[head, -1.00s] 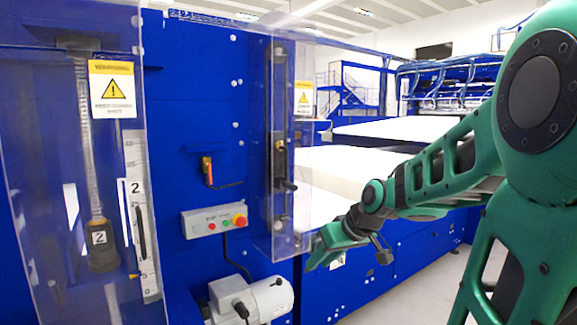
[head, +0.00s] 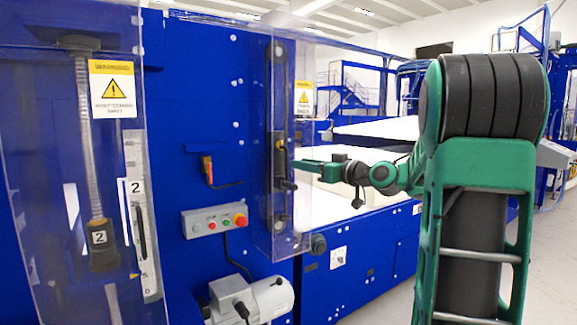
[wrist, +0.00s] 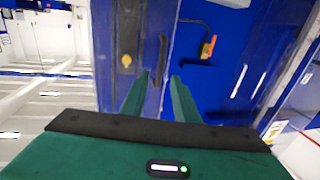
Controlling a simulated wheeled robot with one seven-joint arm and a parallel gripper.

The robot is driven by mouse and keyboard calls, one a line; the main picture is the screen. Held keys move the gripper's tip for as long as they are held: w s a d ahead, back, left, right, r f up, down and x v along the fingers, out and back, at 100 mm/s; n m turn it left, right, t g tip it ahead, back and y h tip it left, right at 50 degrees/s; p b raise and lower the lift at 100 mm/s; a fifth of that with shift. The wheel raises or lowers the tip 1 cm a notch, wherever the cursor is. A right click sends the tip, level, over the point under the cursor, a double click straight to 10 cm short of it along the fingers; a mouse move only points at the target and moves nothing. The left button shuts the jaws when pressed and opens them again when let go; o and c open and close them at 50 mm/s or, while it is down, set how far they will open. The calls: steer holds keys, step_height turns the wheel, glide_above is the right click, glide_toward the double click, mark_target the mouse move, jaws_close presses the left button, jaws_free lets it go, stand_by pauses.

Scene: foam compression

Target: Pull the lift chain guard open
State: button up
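A clear guard panel (head: 258,215) stands upright in the middle of the head view, in front of the blue machine. A dark vertical bar, seemingly its handle (wrist: 163,48), shows in the wrist view just beyond my fingertips, roughly in line with the gap between them. My gripper (head: 298,168) points left at the guard's right side in the head view. I cannot tell whether the fingers touch the guard. The guard appears closed.
A button box (head: 214,220), an orange switch (head: 208,170) and a grey motor (head: 255,300) are on the machine. White foam (head: 380,130) lies behind my arm.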

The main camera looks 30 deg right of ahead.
steer(key=x, duration=0.6)
jaws_close()
